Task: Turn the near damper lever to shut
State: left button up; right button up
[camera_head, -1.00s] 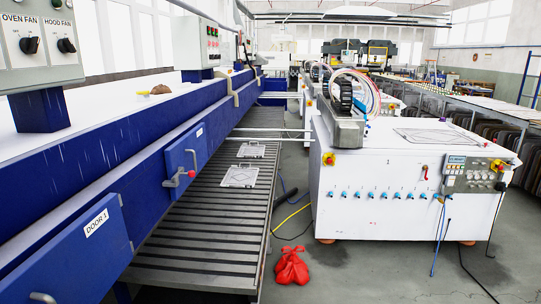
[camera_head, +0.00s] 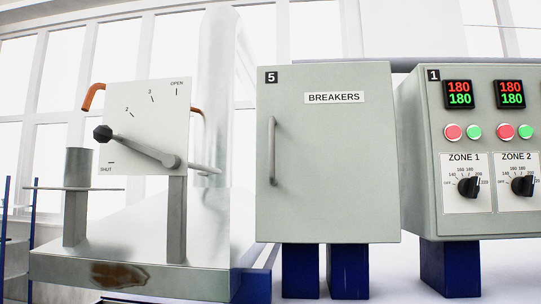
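The damper lever (camera_head: 140,149) is a grey bar on a white dial plate (camera_head: 148,126), left of the middle. It runs from a pivot at the plate's lower right to a black knob (camera_head: 102,133) at the plate's left edge. The plate is marked OPEN at top right, then 3 and 2, and SHUT at bottom left. The lever points left and slightly up, between mark 2 and the SHUT mark. The knob is above the SHUT mark. Neither gripper is in view.
A grey breaker cabinet (camera_head: 325,160) with a vertical handle stands just right of the dial. A control box (camera_head: 488,225) with zone knobs is further right. A metal post (camera_head: 76,195) stands left of the plate. Copper-coloured bent pipe (camera_head: 92,95) is behind the plate.

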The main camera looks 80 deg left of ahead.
aim_at(103, 134)
jog(key=u, duration=3.4)
